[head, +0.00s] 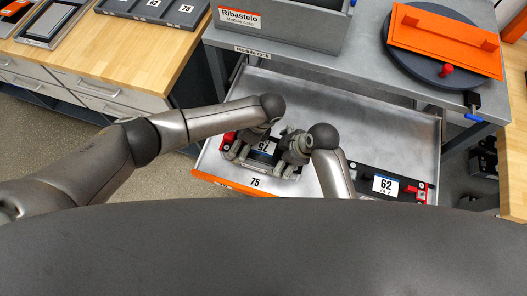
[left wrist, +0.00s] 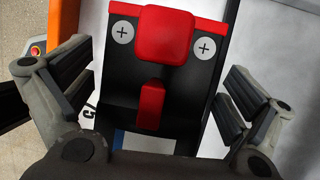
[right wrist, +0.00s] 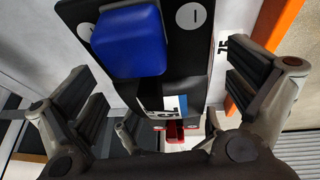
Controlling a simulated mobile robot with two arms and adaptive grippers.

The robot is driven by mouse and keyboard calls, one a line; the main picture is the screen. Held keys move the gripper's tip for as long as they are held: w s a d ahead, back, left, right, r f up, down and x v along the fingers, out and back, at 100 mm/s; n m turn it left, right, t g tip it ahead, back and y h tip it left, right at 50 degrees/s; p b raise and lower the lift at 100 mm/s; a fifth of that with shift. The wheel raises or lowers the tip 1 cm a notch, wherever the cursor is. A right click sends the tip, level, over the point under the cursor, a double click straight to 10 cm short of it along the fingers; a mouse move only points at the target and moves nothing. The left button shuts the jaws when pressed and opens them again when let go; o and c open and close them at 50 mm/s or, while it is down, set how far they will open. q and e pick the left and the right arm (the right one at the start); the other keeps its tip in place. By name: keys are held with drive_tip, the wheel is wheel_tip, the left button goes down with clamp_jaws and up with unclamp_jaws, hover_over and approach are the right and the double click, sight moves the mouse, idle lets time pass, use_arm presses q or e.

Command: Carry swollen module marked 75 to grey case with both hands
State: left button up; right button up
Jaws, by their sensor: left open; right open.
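The module marked 75 (head: 263,148) lies in the open metal drawer, partly hidden by my grippers. Its red-capped end (left wrist: 163,35), with plus marks, shows in the left wrist view. Its blue-capped end (right wrist: 130,42), with minus marks, shows in the right wrist view. My left gripper (head: 240,151) is open, with its fingers on both sides of the red end. My right gripper (head: 292,168) is open, with its fingers on both sides of the blue end. Gaps show beside the fingers. The grey case (head: 283,37), labelled Ribastelo, stands on the bench behind the drawer.
A module marked 62 (head: 386,184) lies at the drawer's right. A round dark lid (head: 407,70) with an orange plate (head: 440,40) lies right of the case. A wooden bench (head: 120,40) holds trays at left.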

use_arm(q)
drive_tip(key=c, duration=1.6)
use_arm(e)
drive_tip(key=c, duration=1.6)
use_arm(q)
drive_tip(key=shift+c, duration=0.8)
use_arm(e)
drive_tip(key=c, duration=0.3)
